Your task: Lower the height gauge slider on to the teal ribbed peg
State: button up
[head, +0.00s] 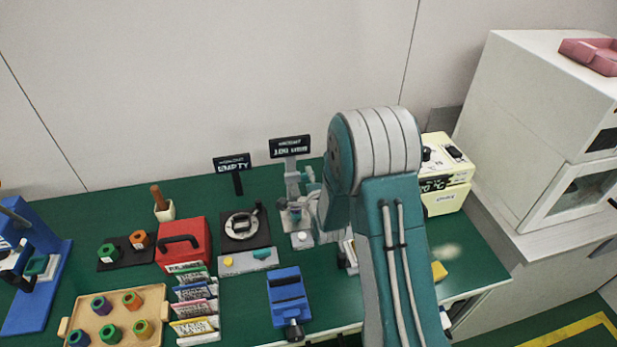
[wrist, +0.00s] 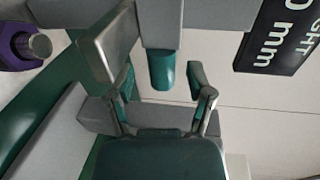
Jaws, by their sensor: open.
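The height gauge (head: 293,190) stands near the back of the bench in the head view. In the wrist view its slider (wrist: 160,22) sits on the grey column, and a teal rounded handle (wrist: 161,68) sticks out towards me. My gripper (wrist: 162,80) is open. Its fingers stand either side of the handle, with a gap visible on each side. A purple piece with a round grey top (wrist: 40,45) shows at the left, apart from the slider. I cannot make out a teal ribbed peg for certain. My arm hides part of the gauge in the head view.
A height display (head: 290,147) stands behind the gauge and another display (head: 232,164) reads EMPTY. A dark plate with a round dial (head: 262,238), a red box (head: 183,258), a blue fixture (head: 287,287) and a wooden tray (head: 150,291) lie left. A cream machine (head: 446,199) stands right.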

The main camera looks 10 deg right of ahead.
jog(key=shift+w+f, duration=0.1)
jog(key=shift+w, duration=0.55)
grip_shut()
jog(key=shift+f, duration=1.75)
grip_release()
